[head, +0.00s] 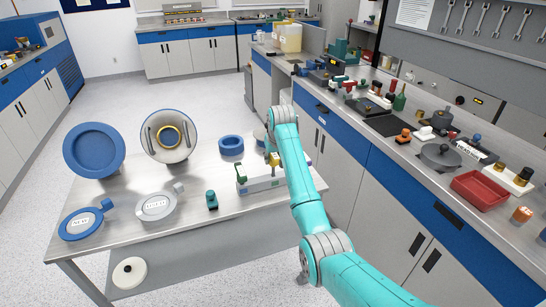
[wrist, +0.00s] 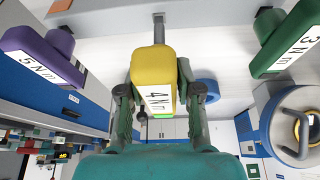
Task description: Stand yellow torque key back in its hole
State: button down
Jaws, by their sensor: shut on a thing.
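The yellow torque key (wrist: 152,65), labelled 4 N m, is between the fingers of my gripper (wrist: 156,92) in the wrist view. My gripper is shut on its yellow handle. Its grey shank points toward the pale rack (wrist: 215,22); I cannot tell whether the tip is in the hole or just above it. In the head view the yellow key (head: 274,158) shows over the rack (head: 262,184), partly hidden by my arm. A purple 5 N m key (wrist: 40,55) and a green 3 N m key (wrist: 285,42) stand on either side of the yellow one.
The rack is on a steel table (head: 120,212) with a blue ring (head: 231,145), a flanged chamber (head: 168,137), a blue disc (head: 94,150), and a small teal object (head: 212,200). A cluttered bench (head: 430,165) runs along the right.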

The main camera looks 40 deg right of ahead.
jog(key=shift+f, duration=2)
jog(key=c, duration=0.7)
grip_release()
jog(key=v, duration=1.2)
